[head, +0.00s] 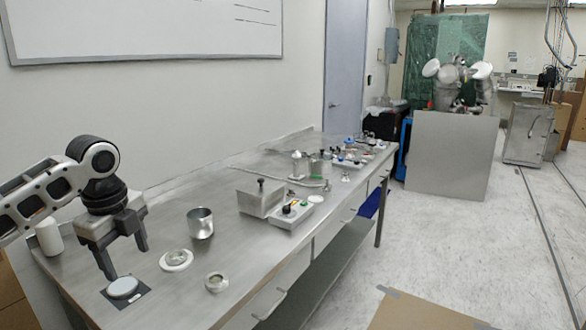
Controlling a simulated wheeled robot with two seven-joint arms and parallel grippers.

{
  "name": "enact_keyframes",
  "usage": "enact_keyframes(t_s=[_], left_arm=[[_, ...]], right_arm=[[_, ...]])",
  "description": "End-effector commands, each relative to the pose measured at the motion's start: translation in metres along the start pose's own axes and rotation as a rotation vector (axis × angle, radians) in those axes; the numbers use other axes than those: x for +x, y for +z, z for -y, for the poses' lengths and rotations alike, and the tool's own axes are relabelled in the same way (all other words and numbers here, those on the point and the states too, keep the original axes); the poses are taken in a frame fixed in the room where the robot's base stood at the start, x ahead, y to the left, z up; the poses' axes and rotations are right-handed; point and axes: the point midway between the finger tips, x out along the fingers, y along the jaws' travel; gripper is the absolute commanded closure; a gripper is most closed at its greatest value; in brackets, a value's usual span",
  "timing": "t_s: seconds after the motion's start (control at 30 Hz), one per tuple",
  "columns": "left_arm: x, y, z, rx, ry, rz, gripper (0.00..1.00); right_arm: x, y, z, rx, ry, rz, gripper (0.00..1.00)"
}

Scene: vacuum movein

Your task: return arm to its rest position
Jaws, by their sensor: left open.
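My left arm comes in from the left over the near end of a long steel bench (185,277). My left gripper (124,262) points down with its two dark fingers spread apart, and nothing shows between them. One fingertip is close to a white round disc on a dark square plate (122,288); I cannot tell whether they touch. My right gripper is not in view.
Near the gripper are a white ring-shaped piece (176,261), a steel cup (200,223), a small metal ring (216,282) and a white cylinder (49,236). A metal box (260,198) and a control box (291,213) stand farther along. The floor right of the bench is mostly clear.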

Motion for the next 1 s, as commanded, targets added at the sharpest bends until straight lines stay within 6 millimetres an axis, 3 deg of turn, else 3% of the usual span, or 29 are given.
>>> enact_keyframes(t_s=[0.17,0.27,0.4,0.5,0.6,0.73,0.87,1.0], left_arm=[[0.067,-0.046,0.013,-0.066,-0.068,-0.032,0.37],[0.115,-0.084,0.017,-0.138,-0.132,-0.084,0.37],[0.181,-0.148,0.007,-0.304,-0.236,-0.210,0.37],[0.216,-0.190,-0.009,-0.457,-0.302,-0.319,0.37],[0.242,-0.223,-0.032,-0.636,-0.355,-0.426,0.37],[0.265,-0.251,-0.070,-0.894,-0.417,-0.548,0.37],[0.278,-0.260,-0.117,-1.153,-0.476,-0.631,0.37],[0.282,-0.255,-0.163,-1.365,-0.536,-0.667,0.37]], right_arm=[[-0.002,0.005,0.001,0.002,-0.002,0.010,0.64],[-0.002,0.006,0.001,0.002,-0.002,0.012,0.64],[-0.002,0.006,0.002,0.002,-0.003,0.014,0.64],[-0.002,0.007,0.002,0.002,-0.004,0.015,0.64],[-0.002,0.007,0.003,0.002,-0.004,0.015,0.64],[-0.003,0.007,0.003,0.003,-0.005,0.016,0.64],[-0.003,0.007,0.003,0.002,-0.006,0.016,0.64],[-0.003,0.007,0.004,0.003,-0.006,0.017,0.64]])
